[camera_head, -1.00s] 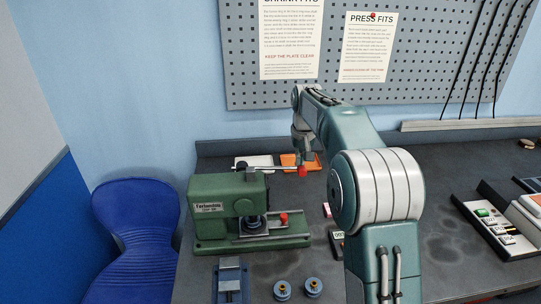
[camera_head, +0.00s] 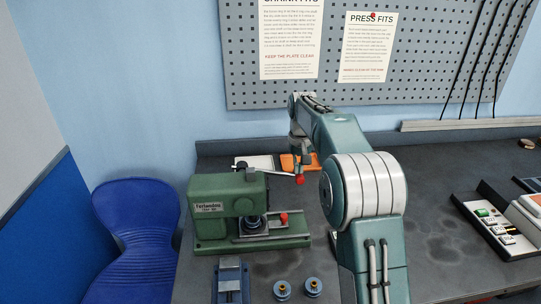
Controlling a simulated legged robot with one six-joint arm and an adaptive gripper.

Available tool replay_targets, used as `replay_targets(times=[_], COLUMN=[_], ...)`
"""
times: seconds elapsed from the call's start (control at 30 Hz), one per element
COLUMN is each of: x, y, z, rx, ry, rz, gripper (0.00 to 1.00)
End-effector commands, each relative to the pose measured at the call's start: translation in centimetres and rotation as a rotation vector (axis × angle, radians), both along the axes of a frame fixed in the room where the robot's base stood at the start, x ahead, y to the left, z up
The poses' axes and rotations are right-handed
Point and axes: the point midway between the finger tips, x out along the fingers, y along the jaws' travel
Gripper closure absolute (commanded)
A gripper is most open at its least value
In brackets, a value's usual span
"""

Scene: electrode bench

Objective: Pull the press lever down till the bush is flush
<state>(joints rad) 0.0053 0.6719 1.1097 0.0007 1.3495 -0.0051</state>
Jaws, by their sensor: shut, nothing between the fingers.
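The green press (camera_head: 222,190) stands at the left of the bench. Its thin metal lever (camera_head: 270,172) reaches right from the press head and slopes slightly down to a red knob (camera_head: 299,180). My gripper (camera_head: 300,171) points down, shut and empty, with its tips just above or against the knob; I cannot tell whether they touch. Under the press head a dark blue-grey part (camera_head: 253,223) sits on a metal plate. The bush is too small to make out, so I cannot tell how deep it sits.
Another red knob (camera_head: 284,217) stands on the press base. A blue vise-like fixture (camera_head: 230,281) and two round blue parts (camera_head: 282,289) lie in front. An orange item (camera_head: 290,161) and a white tray (camera_head: 255,162) lie behind. A control panel (camera_head: 493,228) is at right.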

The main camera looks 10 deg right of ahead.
Motion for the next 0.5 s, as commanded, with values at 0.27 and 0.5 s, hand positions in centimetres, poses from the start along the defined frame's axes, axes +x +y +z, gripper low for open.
replay_targets(times=[0.27,0.5], x=[-0.06,-0.06], y=[0.03,0.13], z=[-0.2,-0.55], rx=[0.001,0.0], ry=[0.005,0.006], rz=[0.0,0.001], gripper=[1.0,1.0])
